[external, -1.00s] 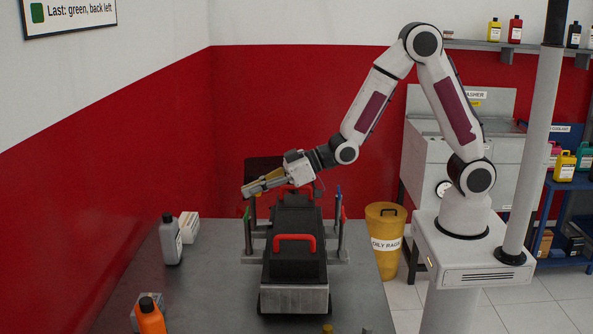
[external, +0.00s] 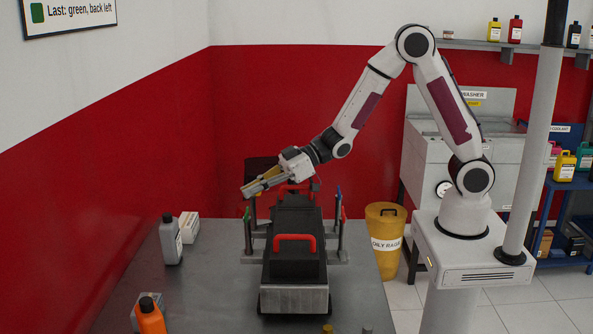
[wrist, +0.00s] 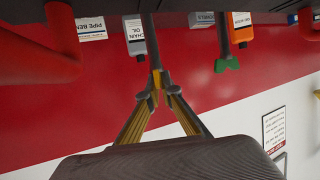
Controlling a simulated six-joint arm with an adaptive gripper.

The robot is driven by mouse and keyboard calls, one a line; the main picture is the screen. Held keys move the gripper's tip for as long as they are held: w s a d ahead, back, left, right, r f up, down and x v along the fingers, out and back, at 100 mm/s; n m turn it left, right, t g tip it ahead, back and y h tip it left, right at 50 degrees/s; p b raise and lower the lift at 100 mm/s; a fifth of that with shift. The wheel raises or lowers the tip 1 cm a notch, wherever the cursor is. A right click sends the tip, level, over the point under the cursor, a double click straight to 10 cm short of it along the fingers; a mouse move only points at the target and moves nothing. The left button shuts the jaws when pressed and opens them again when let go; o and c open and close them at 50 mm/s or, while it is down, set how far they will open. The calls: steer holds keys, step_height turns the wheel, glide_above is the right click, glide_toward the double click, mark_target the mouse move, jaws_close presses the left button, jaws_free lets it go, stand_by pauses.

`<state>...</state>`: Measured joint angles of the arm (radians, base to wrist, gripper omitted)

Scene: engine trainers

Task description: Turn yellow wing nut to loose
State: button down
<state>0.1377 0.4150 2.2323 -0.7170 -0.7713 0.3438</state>
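The yellow wing nut (wrist: 156,82) sits on a thin grey upright post, in the middle of the wrist view. My gripper (wrist: 160,95) has its two fingertips drawn together around it, one on each side, and appears shut on it. In the external view my gripper (external: 247,191) is at the back left of the black engine block (external: 297,262), pointing left and down. The yellow nut is not clearly visible there, against the fingers. The nut's exact turn angle is hard to tell.
A green wing nut (external: 246,213) is on the front left post; blue (external: 338,191) and red (external: 343,213) tops stand on the right. Red handles (external: 294,238) rise from the block. A grey bottle (external: 171,243) and orange bottle (external: 150,318) stand at left.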

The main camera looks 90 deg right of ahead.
steer(key=shift+w+r+y, duration=0.1)
steer(key=shift+r+y, duration=0.15)
steer(key=shift+y, duration=0.05)
steer(key=c, duration=2.4)
jaws_free()
steer(key=shift+o, duration=0.6)
steer(key=shift+f, duration=0.1)
steer(key=shift+s, duration=0.2)
steer(key=v, duration=1.1)
steer(key=shift+s+d+r, duration=0.15)
steer(key=shift+s+r, duration=0.1)
